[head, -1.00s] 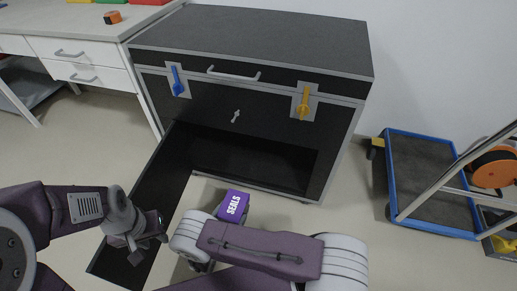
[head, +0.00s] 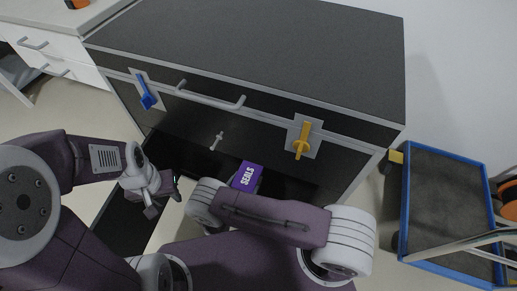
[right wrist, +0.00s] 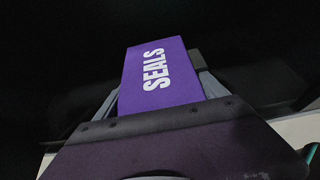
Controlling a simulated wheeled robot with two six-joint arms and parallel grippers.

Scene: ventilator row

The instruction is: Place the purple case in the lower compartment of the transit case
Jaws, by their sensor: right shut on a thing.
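The purple case (head: 247,177), lettered SEALS, is held in my right gripper, and it also shows in the right wrist view (right wrist: 160,75) between the grey fingers (right wrist: 165,95). In the head view my right forearm hides most of that gripper. The black transit case (head: 250,50) has grey edges. Its lower compartment (head: 285,188) is open and dark, and the purple case is at its opening; how deep it reaches, I cannot tell. A black door panel (head: 118,225) stands out at the left. My left gripper (head: 165,200) is beside that panel, its fingers apart and empty.
A blue latch (head: 147,98), a yellow latch (head: 302,142) and a grey handle (head: 212,95) are on the transit case front. A blue-edged cart (head: 445,195) stands at the right. White drawers (head: 40,45) stand at the left.

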